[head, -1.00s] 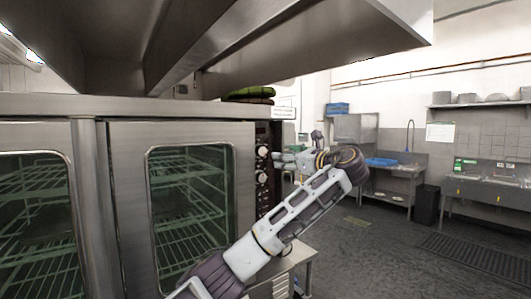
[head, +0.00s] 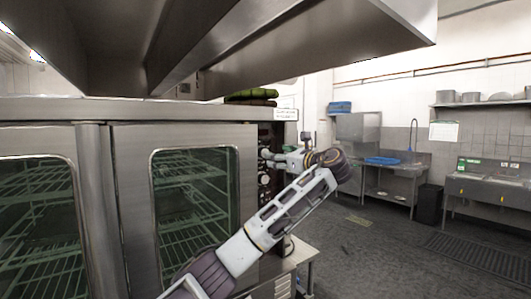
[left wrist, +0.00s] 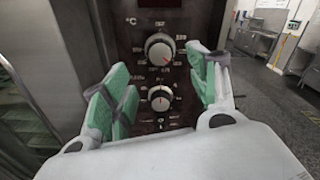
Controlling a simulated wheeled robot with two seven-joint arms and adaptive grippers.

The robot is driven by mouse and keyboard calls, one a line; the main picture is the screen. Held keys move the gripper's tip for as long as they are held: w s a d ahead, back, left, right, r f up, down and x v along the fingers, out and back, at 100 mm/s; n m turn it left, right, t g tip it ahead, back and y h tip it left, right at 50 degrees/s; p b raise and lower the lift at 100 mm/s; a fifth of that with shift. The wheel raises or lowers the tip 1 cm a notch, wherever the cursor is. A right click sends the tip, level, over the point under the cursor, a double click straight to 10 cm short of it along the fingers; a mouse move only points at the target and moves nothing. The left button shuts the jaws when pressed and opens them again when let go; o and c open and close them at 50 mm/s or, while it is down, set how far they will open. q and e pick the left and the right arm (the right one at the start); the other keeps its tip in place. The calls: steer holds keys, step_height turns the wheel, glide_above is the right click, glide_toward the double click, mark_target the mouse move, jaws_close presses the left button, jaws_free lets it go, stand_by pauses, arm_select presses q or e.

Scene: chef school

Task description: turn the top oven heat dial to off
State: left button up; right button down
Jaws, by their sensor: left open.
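The top oven heat dial (left wrist: 159,49) is a silver knob on the dark control panel in the left wrist view, with a temperature scale and a °C mark around it. A second dial (left wrist: 160,98) sits below it. My left gripper (left wrist: 157,90) is open, its green-padded fingers spread either side of the dials; no contact with the top dial shows. In the head view my left gripper (head: 272,157) is at the oven's control panel (head: 265,188), its fingers partly covering the dials there. My right gripper shows in neither view.
The steel oven (head: 120,110) has two glass doors with racks inside. A steel hood hangs low above it. Green and brown folded items (head: 250,96) lie on top of the oven. Sinks and a black bin (head: 429,204) stand far right, with open floor between.

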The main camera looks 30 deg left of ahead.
mark_target(263, 152)
arm_select(q)
steer(key=p+x, duration=0.2)
steer(key=x, duration=0.6)
steer(key=shift+a, duration=0.35)
steer(key=shift+w, duration=0.15)
steer(key=c, duration=1)
steer(key=shift+d+n, duration=0.1)
steer(key=shift+n, duration=0.2)
